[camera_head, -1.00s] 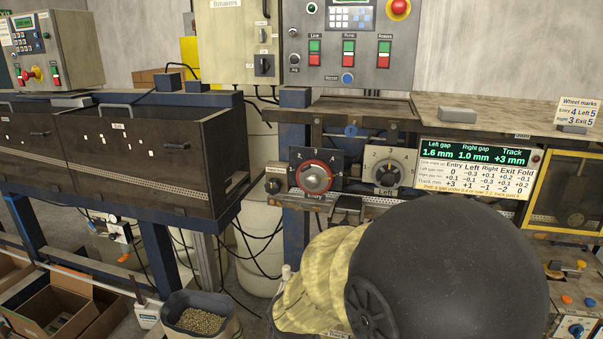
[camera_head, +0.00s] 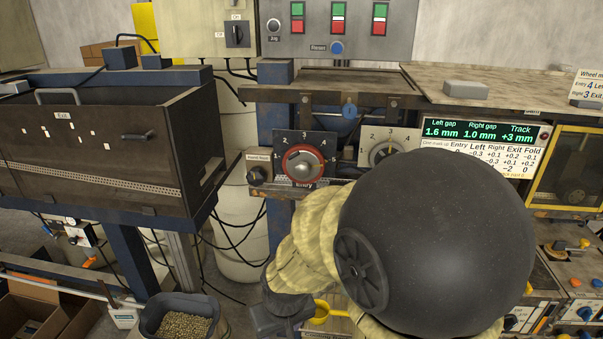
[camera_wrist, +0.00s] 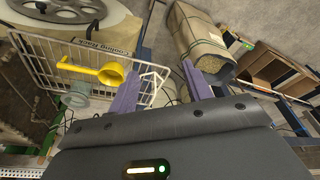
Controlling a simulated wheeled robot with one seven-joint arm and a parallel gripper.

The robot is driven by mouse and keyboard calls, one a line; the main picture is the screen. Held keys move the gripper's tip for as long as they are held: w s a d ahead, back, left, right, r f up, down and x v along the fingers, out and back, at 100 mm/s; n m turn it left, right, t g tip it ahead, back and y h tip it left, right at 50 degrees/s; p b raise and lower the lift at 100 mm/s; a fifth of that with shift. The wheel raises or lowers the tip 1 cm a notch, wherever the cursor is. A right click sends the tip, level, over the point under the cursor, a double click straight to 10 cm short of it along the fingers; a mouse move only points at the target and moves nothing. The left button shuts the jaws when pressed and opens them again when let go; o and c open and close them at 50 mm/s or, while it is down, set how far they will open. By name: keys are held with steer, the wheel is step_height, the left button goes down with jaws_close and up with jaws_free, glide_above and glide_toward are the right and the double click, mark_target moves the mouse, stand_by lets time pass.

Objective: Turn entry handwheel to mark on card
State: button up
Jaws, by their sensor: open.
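The wheel marks card (camera_head: 588,88) at the right edge is partly cut off; Entry 4 and Right 3 can be read. My gripper (camera_wrist: 160,72) is open and empty in the wrist view, its two purple-grey fingers apart. In the head view it is low, below the handwheel and apart from it, partly hidden by my arm. The handwheel does not show in the wrist view.
The left handwheel (camera_head: 388,152) is partly hidden by my arm. The display (camera_head: 484,131) reads left gap 1.6, right gap 1.0, track +3 mm.

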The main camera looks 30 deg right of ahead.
steer(key=shift+o, duration=0.6)
steer(key=shift+w+a+r, duration=0.1)
steer(key=shift+w, duration=0.15)
steer(key=w+d+r+m+t+h+p, duration=0.1)
steer(key=w+r+m+t+h+p, duration=0.2)
steer(key=w+p, duration=0.35)
steer(key=w+d+r+m+t+p, duration=0.1)
steer(key=w+d+m+t+p, duration=0.15)
steer(key=w+m+p, duration=0.35)
steer(key=d+r+t+h+p, duration=0.2)
steer(key=r+t+h+p, duration=0.1)
steer(key=r+p, duration=0.3)
steer(key=d+r+m+t+h+p, duration=0.1)
steer(key=d+r+t+h+p, duration=0.1)
steer(key=r+t+h+p, duration=0.2)
step_height(320, 180, up, 2)
steer(key=p, duration=0.3)
steer(key=shift+d+r, duration=0.2)
steer(key=shift+d, duration=0.15)
steer(key=shift+f, duration=0.1)
